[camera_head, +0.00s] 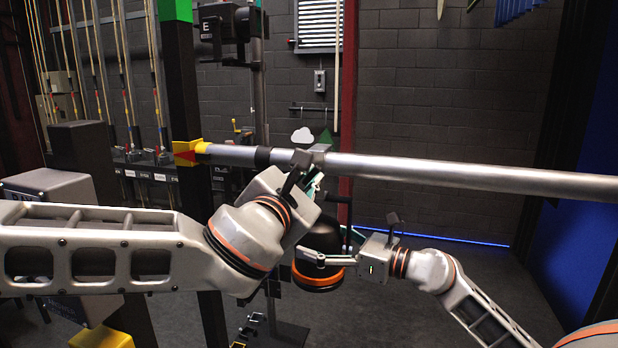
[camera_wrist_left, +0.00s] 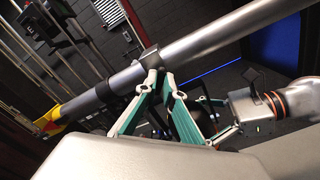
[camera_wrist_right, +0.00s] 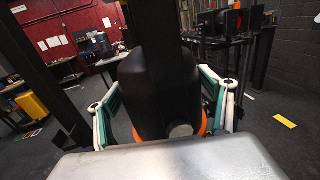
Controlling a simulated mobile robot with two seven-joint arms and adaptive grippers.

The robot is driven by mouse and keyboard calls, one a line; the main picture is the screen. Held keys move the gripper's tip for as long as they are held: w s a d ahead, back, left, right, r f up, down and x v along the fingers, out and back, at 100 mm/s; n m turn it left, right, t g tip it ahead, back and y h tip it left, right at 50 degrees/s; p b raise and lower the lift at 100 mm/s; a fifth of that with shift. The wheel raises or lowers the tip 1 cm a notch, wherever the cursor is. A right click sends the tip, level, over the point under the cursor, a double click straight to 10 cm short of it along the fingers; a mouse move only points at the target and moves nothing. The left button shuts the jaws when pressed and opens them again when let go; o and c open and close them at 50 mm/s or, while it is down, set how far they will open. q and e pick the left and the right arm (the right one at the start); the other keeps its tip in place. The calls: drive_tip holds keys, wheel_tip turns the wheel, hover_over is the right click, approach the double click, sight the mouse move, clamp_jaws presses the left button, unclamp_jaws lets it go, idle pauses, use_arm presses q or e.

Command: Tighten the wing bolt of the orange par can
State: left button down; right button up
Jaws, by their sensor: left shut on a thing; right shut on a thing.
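The par can (camera_head: 322,240) is black with an orange rim (camera_head: 318,283) and hangs below the silver pipe (camera_head: 440,170). It also shows in the right wrist view (camera_wrist_right: 160,90), with orange low behind it. Its grey clamp (camera_wrist_left: 147,57) is on the pipe in the left wrist view. My left gripper (camera_wrist_left: 161,78) is just under the clamp, its fingertips close together on what appears to be the wing bolt, which they mostly hide. My right gripper (camera_head: 322,260) is shut on the par can, one finger on each side of its body.
The pipe runs across the view, with a yellow fitting (camera_head: 188,151) at its left end by a dark post (camera_head: 182,90). Another black fixture (camera_head: 228,35) stands behind. Ropes hang at the back left. The floor at right is clear.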

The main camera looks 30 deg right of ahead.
idle(0.4)
use_arm(q)
drive_tip(key=c, duration=2.2)
unclamp_jaws()
drive_tip(key=shift+o, duration=0.2)
drive_tip(key=shift+s+a, duration=0.1)
drive_tip(key=v, duration=1.1)
drive_tip(key=shift+s+a, duration=0.25)
drive_tip(key=shift+a, duration=0.05)
